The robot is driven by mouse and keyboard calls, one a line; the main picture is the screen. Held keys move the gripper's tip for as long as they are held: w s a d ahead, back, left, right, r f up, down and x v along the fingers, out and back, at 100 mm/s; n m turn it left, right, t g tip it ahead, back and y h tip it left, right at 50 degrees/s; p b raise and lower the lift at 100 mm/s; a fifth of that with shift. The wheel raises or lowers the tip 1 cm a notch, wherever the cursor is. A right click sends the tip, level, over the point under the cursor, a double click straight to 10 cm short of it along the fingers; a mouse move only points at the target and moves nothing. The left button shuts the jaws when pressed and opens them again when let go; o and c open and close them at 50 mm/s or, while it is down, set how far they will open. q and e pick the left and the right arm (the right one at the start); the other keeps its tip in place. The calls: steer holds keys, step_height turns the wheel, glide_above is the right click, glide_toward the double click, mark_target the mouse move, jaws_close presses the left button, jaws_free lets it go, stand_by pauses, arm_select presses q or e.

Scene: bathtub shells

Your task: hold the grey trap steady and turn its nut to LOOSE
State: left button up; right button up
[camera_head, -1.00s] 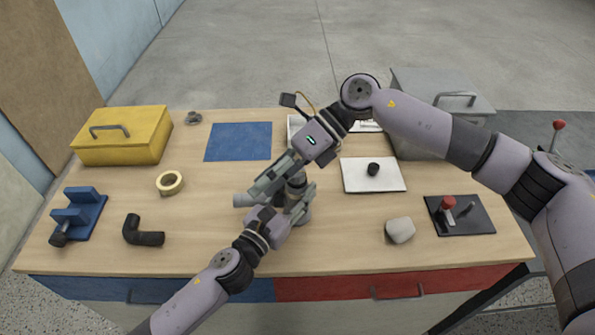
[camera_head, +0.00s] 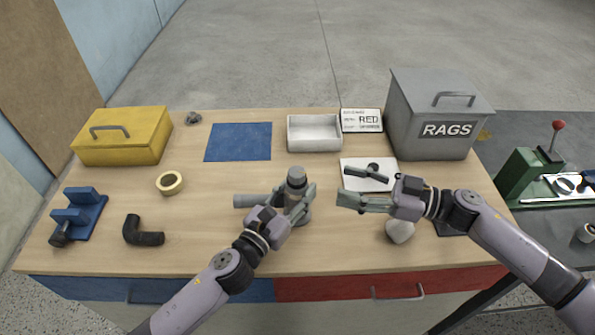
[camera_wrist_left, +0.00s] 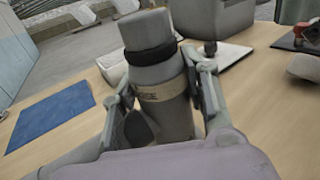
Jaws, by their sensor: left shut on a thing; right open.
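The grey trap (camera_head: 296,176) stands upright at the middle of the table, its side pipe (camera_head: 244,201) pointing left. In the left wrist view the trap (camera_wrist_left: 150,28) has a black ring (camera_wrist_left: 151,53) and, below it, a pale band (camera_wrist_left: 160,90) with lettering too small to read surely. Which of these is the nut I cannot tell for certain. My left gripper (camera_head: 287,205) is shut on the trap's body from the front, with a finger on each side. My right gripper (camera_head: 346,184) is open and empty, to the right of the trap and apart from it.
A white plate (camera_head: 352,163) with a black piece is under my right fingers. A pale stone-like lump (camera_head: 400,232) is below my right gripper. A black elbow (camera_head: 143,237) and tape roll (camera_head: 170,183) lie left.

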mark_target(297, 171)
steer(key=x, duration=1.2)
steer(key=shift+d, duration=0.1)
steer(key=shift+c, duration=0.3)
steer(key=c, duration=1.1)
steer(key=shift+f, duration=0.1)
